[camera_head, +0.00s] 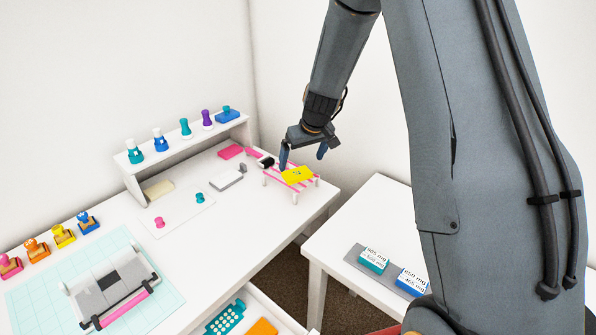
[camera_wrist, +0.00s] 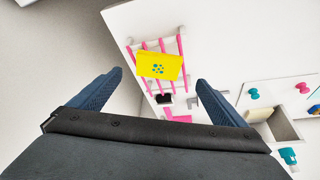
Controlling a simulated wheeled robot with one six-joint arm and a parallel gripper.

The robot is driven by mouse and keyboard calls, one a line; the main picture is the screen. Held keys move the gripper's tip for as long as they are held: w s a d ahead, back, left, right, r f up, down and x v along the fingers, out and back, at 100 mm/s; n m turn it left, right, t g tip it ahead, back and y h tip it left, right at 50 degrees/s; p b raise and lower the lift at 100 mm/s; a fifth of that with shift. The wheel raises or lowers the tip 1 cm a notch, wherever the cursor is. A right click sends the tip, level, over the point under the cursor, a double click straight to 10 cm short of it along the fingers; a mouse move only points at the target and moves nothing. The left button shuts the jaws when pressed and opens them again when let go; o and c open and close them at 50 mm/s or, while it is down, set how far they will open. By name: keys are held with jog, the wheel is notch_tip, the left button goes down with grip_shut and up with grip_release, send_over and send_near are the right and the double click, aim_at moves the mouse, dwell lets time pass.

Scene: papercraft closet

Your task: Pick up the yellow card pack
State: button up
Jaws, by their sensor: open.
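The yellow card pack (camera_head: 297,174) lies flat on a small pink-slatted rack (camera_head: 312,183) with white legs, near the right end of the white desk. In the wrist view the yellow card pack (camera_wrist: 160,65) shows teal dots on its face and lies across the pink bars of the rack (camera_wrist: 183,47). My gripper (camera_head: 303,159) is open and empty, above the rack and close to the pack. In the wrist view my gripper (camera_wrist: 160,92) has its two blue fingers spread wide, with the pack ahead, between their lines.
A raised shelf (camera_head: 188,150) with several stamps stands behind, to the left. An open drawer (camera_head: 255,318) sits below the desk.

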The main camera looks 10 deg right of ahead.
aim_at(297, 173)
jog(key=shift+w+p+x, duration=0.2)
jog(key=shift+p+x, duration=0.5)
jog(key=shift+x, duration=1.25)
jog(key=shift+w+p+x, duration=0.15)
jog(key=shift+p+x, duration=0.55)
jog(key=shift+x, duration=1.25)
jog(key=shift+d+r, duration=0.1)
jog(key=shift+r, duration=0.05)
jog(key=shift+c, duration=0.4)
jog(key=c, duration=1.2)
jog(key=shift+o, duration=0.2)
